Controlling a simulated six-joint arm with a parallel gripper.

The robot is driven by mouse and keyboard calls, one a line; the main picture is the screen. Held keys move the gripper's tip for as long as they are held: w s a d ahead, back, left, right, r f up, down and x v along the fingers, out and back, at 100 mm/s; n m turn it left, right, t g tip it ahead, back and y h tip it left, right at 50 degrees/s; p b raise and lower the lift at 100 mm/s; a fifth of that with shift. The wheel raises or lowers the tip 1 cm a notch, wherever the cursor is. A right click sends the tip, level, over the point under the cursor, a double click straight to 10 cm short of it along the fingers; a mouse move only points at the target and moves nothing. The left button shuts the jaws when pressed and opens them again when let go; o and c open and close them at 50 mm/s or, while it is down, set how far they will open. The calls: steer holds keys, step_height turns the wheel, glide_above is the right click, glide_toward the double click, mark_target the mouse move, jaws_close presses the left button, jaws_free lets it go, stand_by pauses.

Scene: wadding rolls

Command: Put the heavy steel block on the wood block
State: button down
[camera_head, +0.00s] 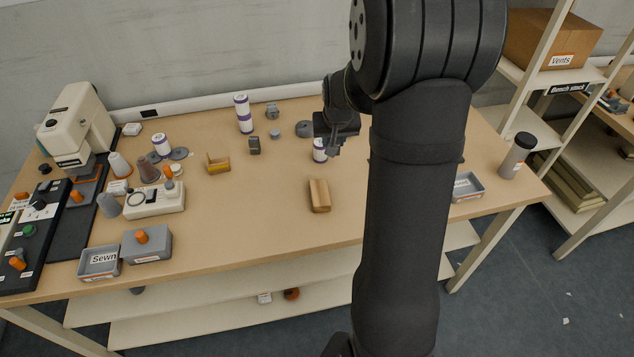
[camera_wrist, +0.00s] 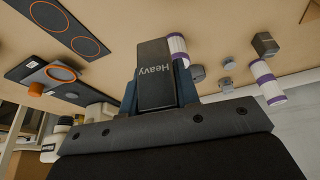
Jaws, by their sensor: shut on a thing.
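My gripper (camera_wrist: 157,88) is shut on the heavy steel block (camera_wrist: 153,65), a dark block with the word "Heavy" on its face. In the head view my gripper (camera_head: 334,138) is above the back middle of the table, behind and a little right of the wood block. The held block cannot be told apart from the dark gripper there. The wood block (camera_head: 319,196) lies on the table near the middle front, with nothing on its top. I cannot make out the wood block in the wrist view.
White-and-purple rolls stand at the back (camera_head: 243,114) and just below my gripper (camera_head: 320,150). A sewing machine and trays fill the left side. My arm hides part of the right side.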

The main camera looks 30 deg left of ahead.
steer(key=s+d+r+n, duration=0.2)
steer(key=s+d, duration=0.3)
steer(key=d, duration=0.6)
glide_above(318, 185)
steer(key=s+d, duration=0.1)
steer(key=shift+y, duration=0.3)
steer(key=f, duration=0.7)
steer(key=shift+s+d+f, duration=0.1)
steer(key=shift+s+d, duration=0.05)
steer(key=shift+d, duration=0.05)
steer(key=shift+a+f, duration=0.1)
steer(key=shift+f, duration=1.95)
steer(key=shift+f, duration=0.15)
steer(key=c, duration=1.1)
jaws_free()
